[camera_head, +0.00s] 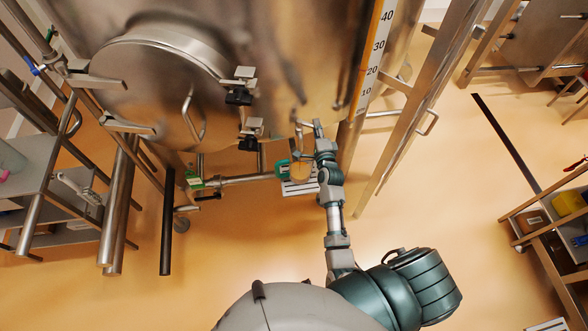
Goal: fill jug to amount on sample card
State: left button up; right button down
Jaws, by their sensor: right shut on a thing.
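The large metal hopper (290,50) fills the top of the view. My right gripper (318,128) is under its lower front edge, at the end of my right arm. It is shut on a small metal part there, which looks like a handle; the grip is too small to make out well. Just left of the wrist is a small round, amber-looking thing (300,171), perhaps the jug, partly hidden; its contents cannot be read. My left gripper is out of view.
A scale strip (372,70) marked 10 to 40 runs up the hopper's right side. A metal pipe (240,180) runs toward the amber-looking thing from the left. A ladder-like frame (400,125) stands right. Shelves stand at both sides. The orange floor (450,200) between is clear.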

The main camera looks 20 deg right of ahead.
jog(key=shift+w+d, duration=0.5)
jog(key=shift+w+d+f, duration=0.1)
jog(key=shift+w+d, duration=0.25)
jog(key=shift+w, duration=0.45)
jog(key=shift+w+d+b, duration=0.1)
jog(key=shift+w+b, duration=0.15)
jog(key=shift+b, duration=0.1)
